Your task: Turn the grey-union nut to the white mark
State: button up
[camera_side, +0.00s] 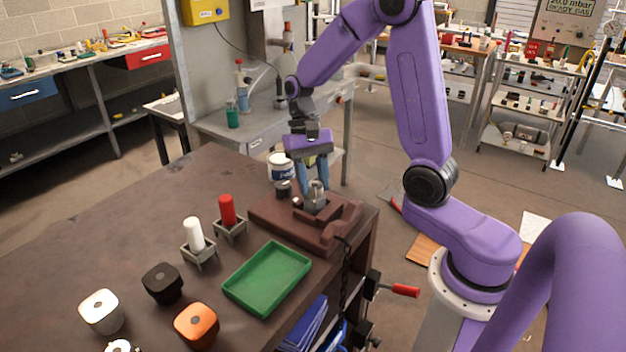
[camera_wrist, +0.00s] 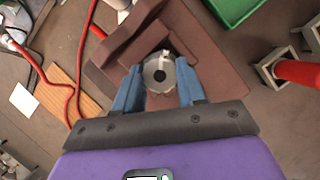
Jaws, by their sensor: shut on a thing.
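The grey union nut (camera_side: 315,198) stands on a brown fixture block (camera_side: 268,212) at the far right corner of the dark bench. In the wrist view the nut (camera_wrist: 159,74) is a round grey piece with a dark centre hole and a light mark or tab at its upper edge. My gripper (camera_side: 314,188) points down over it. In the wrist view its two blue fingers (camera_wrist: 158,92) lie on the left and right of the nut, shut on it. The finger contact is partly hidden from the side. I cannot clearly make out the white mark.
A green tray (camera_side: 267,279) lies in front of the block. Red (camera_side: 228,212) and white (camera_side: 194,235) cylinders stand in grey holders to its left. White, black and orange knobs (camera_side: 196,325) sit nearer. A white tub (camera_side: 281,165) stands behind the block. The bench's left part is bare.

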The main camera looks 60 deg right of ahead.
jog(key=shift+m, duration=0.6)
jog(key=o, duration=1.1)
jog(key=shift+r, duration=0.1)
jog(key=v, duration=1.7)
jog(key=shift+s+d+r, duration=0.15)
jog(key=shift+s+d, duration=0.1)
jog(key=shift+d, duration=0.05)
jog(key=shift+a, duration=0.1)
